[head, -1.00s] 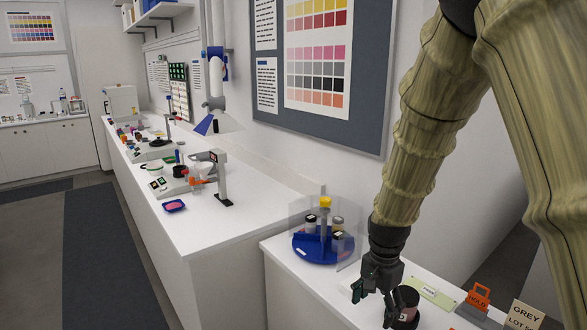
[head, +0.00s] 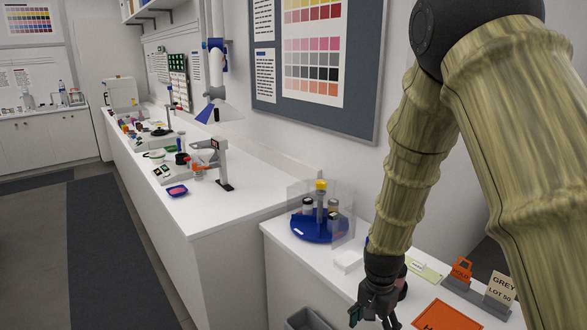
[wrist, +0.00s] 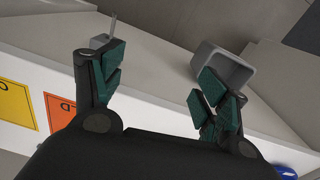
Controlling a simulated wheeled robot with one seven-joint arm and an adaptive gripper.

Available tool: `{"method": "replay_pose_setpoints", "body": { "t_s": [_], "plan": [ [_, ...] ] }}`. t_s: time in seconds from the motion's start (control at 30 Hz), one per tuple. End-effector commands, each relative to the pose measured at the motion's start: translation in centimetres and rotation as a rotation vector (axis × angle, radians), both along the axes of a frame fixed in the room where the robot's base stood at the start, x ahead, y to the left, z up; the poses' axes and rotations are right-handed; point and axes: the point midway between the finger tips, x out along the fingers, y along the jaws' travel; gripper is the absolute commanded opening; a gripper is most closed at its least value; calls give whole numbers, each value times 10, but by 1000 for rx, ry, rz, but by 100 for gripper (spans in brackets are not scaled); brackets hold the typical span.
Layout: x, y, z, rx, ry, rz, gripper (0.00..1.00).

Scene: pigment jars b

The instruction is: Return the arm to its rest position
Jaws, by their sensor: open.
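My gripper (head: 373,312) hangs low at the bottom of the head view, below my arm. In the wrist view my gripper (wrist: 163,82) has its green-padded fingers spread wide, with nothing between them. A dark reddish jar (head: 402,287) shows partly behind my gripper in the head view; the rest of it is hidden.
A blue turntable (head: 302,232) with jars and clear panels stands near the white counter's back. An orange HOLD sign (head: 462,270), a GREY card (head: 501,287) and an orange sheet (head: 440,316) lie right. A grey bin (head: 306,319) is below; it also shows in the wrist view (wrist: 238,72).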

Motion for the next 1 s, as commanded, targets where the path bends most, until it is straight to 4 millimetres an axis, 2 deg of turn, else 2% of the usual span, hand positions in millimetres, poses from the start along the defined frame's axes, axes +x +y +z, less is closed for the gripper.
{"method": "replay_pose_setpoints", "body": {
  "t_s": [0.17,0.27,0.4,0.6,0.8,1.0],
  "plan": [
    [-28,-7,-41,-6,5,68,74],
    [-47,-11,-76,-9,12,127,74],
    [-82,-18,-127,-12,19,224,74],
    [-142,-25,-186,-10,22,364,74],
    [-209,-28,-230,1,23,505,74],
    [-277,-29,-259,16,19,635,74]
  ]
}}
